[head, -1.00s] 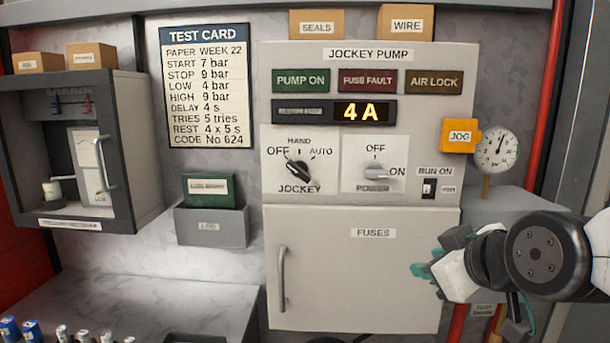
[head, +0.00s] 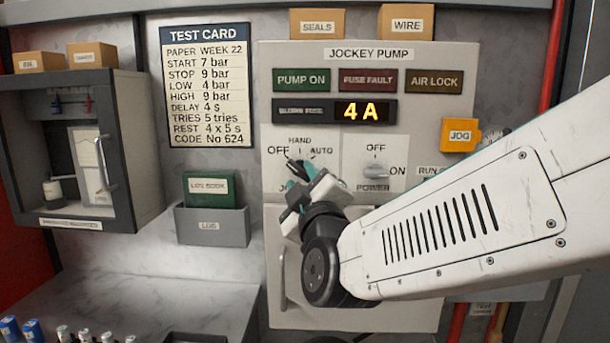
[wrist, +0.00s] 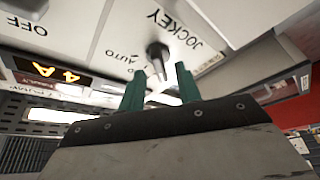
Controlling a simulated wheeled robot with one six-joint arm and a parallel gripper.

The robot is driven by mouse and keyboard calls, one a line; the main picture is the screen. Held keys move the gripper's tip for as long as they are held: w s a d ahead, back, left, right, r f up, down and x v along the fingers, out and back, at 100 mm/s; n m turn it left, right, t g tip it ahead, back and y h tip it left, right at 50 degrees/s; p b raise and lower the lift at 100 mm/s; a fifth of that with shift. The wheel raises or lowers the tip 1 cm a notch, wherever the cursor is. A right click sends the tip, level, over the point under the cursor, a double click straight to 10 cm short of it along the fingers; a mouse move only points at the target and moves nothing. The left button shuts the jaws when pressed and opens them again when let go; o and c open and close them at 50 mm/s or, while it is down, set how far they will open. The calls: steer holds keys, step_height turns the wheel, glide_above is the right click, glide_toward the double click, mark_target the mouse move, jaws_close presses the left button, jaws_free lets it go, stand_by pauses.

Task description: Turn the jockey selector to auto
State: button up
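The jockey selector (head: 295,163) is a small dark knob on the grey jockey pump panel, under the marks OFF, HAND and AUTO. My gripper and arm hide most of it in the head view, so its pointing cannot be told well there. In the wrist view the knob (wrist: 157,52) stands out from the panel beside the upside-down JOCKEY and AUTO labels. My gripper (wrist: 161,76) has two teal fingers, apart, with the knob just ahead of and between their tips. In the head view my gripper (head: 303,180) is right at the selector.
The power switch (head: 375,171) is close on the right, just above my arm. An orange JOG box (head: 460,135) sits farther right. The fuses door (head: 385,318) lies below, partly covered by my arm. A lit display (head: 361,111) reads 4 A.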

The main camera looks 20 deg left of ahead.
mark_target(299, 170)
steer(key=shift+x, duration=1.2)
steer(key=c, duration=0.6)
